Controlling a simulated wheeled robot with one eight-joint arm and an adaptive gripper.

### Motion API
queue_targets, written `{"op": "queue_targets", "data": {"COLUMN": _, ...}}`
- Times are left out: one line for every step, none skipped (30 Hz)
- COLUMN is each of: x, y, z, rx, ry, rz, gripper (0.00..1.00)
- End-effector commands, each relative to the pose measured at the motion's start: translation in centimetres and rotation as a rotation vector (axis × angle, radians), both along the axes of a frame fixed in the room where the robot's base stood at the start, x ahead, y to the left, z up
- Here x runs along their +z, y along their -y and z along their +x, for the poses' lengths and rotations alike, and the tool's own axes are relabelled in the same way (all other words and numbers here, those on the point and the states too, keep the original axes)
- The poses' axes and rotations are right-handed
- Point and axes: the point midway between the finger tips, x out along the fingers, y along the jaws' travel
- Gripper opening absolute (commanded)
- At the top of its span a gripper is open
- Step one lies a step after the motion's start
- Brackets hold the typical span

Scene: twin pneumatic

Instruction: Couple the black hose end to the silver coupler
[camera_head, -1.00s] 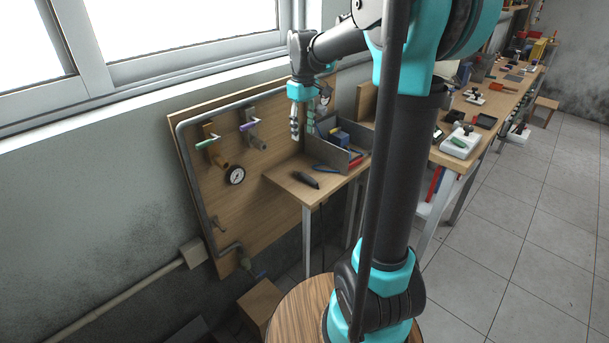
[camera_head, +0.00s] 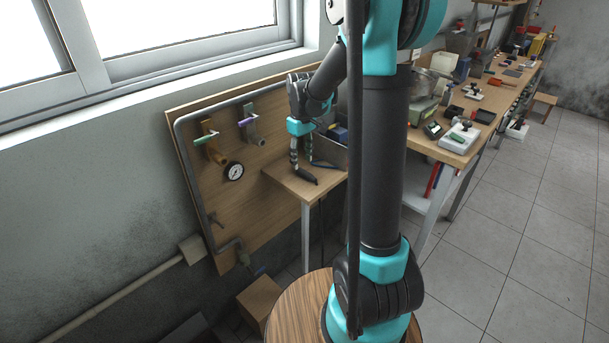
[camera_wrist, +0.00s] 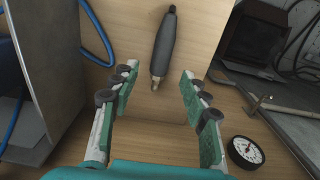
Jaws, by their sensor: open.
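The black hose end (camera_head: 304,175) lies on the small wooden shelf (camera_head: 287,182). In the wrist view the hose end (camera_wrist: 164,46) is a dark, thick body with a narrow metal tip pointing toward my gripper. My gripper (camera_head: 302,160) is low over the shelf, open and empty. In the wrist view the hose end shows beyond and between the two fingertips (camera_wrist: 158,80), with no contact visible. The silver coupler (camera_head: 254,135), below a purple lever, is on the wooden wall board to the left of my gripper.
A brass coupler (camera_head: 218,157) with a green lever and a round gauge (camera_head: 235,171) sit on the board (camera_head: 225,215). A grey bin (camera_head: 328,153) stands at the shelf's back right. A blue cable (camera_wrist: 97,36) curves left of the hose end. A cluttered workbench lies to the right.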

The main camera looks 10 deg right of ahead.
Motion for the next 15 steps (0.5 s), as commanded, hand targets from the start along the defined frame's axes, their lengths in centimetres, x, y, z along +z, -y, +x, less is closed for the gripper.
{"op": "queue_targets", "data": {"x": -0.7, "y": 0.1, "z": -0.1, "rx": -0.001, "ry": 0.0, "rz": 0.0, "gripper": 0.46}}
{"op": "queue_targets", "data": {"x": -1.1, "y": 0.2, "z": -0.2, "rx": -0.001, "ry": 0.0, "rz": 0.0, "gripper": 0.46}}
{"op": "queue_targets", "data": {"x": -1.7, "y": 0.3, "z": -0.3, "rx": -0.001, "ry": 0.0, "rz": 0.0, "gripper": 0.46}}
{"op": "queue_targets", "data": {"x": -2.1, "y": 0.3, "z": -0.4, "rx": -0.001, "ry": 0.0, "rz": 0.0, "gripper": 0.46}}
{"op": "queue_targets", "data": {"x": -2.5, "y": 0.4, "z": -0.5, "rx": -0.001, "ry": 0.0, "rz": 0.0, "gripper": 0.46}}
{"op": "queue_targets", "data": {"x": -3.1, "y": 0.4, "z": -0.4, "rx": 0.0, "ry": 0.0, "rz": 0.0, "gripper": 0.46}}
{"op": "queue_targets", "data": {"x": -3.4, "y": 0.4, "z": -0.4, "rx": 0.0, "ry": 0.0, "rz": 0.0, "gripper": 0.46}}
{"op": "queue_targets", "data": {"x": -3.7, "y": 0.4, "z": -0.5, "rx": 0.0, "ry": 0.0, "rz": 0.0, "gripper": 0.46}}
{"op": "queue_targets", "data": {"x": -4.0, "y": 0.4, "z": -0.4, "rx": 0.0, "ry": 0.0, "rz": 0.0, "gripper": 0.46}}
{"op": "queue_targets", "data": {"x": -4.2, "y": 0.4, "z": -0.4, "rx": 0.0, "ry": 0.0, "rz": 0.0, "gripper": 0.46}}
{"op": "queue_targets", "data": {"x": -4.4, "y": 0.4, "z": -0.5, "rx": 0.0, "ry": 0.0, "rz": 0.0, "gripper": 0.46}}
{"op": "queue_targets", "data": {"x": -4.5, "y": 0.4, "z": -0.5, "rx": 0.0, "ry": 0.0, "rz": 0.0, "gripper": 0.46}}
{"op": "queue_targets", "data": {"x": -4.5, "y": 0.3, "z": -0.5, "rx": 0.0, "ry": 0.0, "rz": 0.0, "gripper": 0.46}}
{"op": "queue_targets", "data": {"x": -4.5, "y": 0.3, "z": -0.5, "rx": 0.0, "ry": 0.0, "rz": 0.0, "gripper": 0.46}}
{"op": "queue_targets", "data": {"x": -4.5, "y": 0.3, "z": -0.5, "rx": 0.0, "ry": 0.0, "rz": 0.0, "gripper": 0.46}}
